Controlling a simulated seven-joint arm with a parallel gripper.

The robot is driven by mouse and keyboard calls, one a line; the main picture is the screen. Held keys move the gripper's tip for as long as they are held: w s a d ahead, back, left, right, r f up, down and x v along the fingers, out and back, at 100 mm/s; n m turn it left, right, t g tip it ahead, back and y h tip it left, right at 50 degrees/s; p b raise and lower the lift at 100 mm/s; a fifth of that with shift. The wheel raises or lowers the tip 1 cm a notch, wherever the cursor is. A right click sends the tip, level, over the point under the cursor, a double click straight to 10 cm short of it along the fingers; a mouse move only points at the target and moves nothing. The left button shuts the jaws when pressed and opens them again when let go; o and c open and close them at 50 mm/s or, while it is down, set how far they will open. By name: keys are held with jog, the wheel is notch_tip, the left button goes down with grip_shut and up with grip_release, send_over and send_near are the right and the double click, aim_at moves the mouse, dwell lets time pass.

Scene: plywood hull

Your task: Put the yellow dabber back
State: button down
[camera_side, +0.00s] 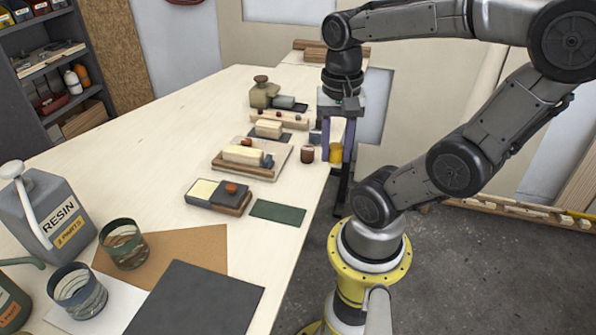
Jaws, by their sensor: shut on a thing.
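The yellow dabber (336,154) is a small yellow cylinder near the right edge of the workbench. My gripper (337,158) points down, with its purple fingers on either side of the dabber, and is shut on it. The dabber looks upright. I cannot tell whether its underside touches the bench or hangs clear. A small dark brown round piece (308,153) stands just left of my gripper. Part of the dabber is hidden by the fingers.
A tray with a cream block (243,155) lies left of my gripper; a rack (279,119) and an olive bottle (264,95) stand behind. A two-tone box (218,196) and green pad (277,212) lie nearer. Glasses and a resin can (45,212) stand at lower left.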

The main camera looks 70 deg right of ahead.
jog(key=w+d+f, duration=0.3)
jog(key=w, duration=0.2)
send_over(298, 180)
notch_tip(298, 180, down, 5)
jog(key=shift+s+a+f, duration=0.15)
jog(key=shift+f, duration=1.7)
jog(key=shift+f, duration=0.1)
jog(key=c, duration=0.6)
grip_release()
jog(key=shift+o, duration=0.2)
